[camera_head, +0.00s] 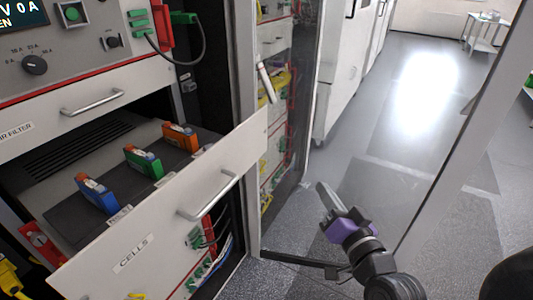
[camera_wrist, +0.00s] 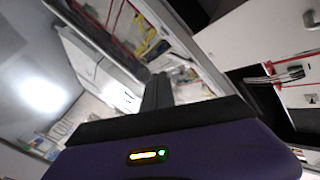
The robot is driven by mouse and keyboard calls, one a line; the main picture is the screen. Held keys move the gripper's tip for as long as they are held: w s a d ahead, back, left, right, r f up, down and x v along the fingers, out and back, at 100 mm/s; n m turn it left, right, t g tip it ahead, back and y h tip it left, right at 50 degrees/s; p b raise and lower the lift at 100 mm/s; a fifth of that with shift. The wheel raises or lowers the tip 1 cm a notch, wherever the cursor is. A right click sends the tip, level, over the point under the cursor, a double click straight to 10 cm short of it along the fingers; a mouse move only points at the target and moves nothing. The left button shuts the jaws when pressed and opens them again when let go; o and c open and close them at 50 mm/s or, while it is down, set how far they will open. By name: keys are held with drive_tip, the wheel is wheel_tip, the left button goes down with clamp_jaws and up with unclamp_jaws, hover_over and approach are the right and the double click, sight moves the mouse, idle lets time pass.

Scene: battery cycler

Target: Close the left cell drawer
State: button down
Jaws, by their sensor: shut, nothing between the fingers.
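The cell drawer (camera_head: 150,235), with a white front marked CELLS, stands pulled out of the cabinet at the left of the head view. Its bar handle (camera_head: 208,195) is on the front's right half. A blue, a green and an orange cell (camera_head: 180,137) stand in the drawer. My gripper (camera_head: 322,190) is to the right of the drawer front, apart from it, over the floor. Its fingers are together and empty; they also show in the wrist view (camera_wrist: 158,90). A white panel with a dark handle shows at the wrist view's right; I cannot tell if it is this drawer.
Above the drawer is a panel (camera_head: 75,105) with another bar handle. A glass-fronted rack (camera_head: 280,110) with cables stands behind the drawer's right end. A slanting pale frame (camera_head: 460,140) runs at the right.

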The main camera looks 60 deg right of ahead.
drive_tip(key=d+r+m+t+y+b, duration=0.25)
drive_tip(key=d+r+m, duration=0.25)
drive_tip(key=d+r, duration=0.4)
drive_tip(key=n+t+y+p, duration=0.2)
drive_tip(key=y+p, duration=0.1)
drive_tip(key=y, duration=0.7)
approach(255, 144)
drive_tip(key=w, duration=0.7)
drive_tip(key=shift+f, duration=0.1)
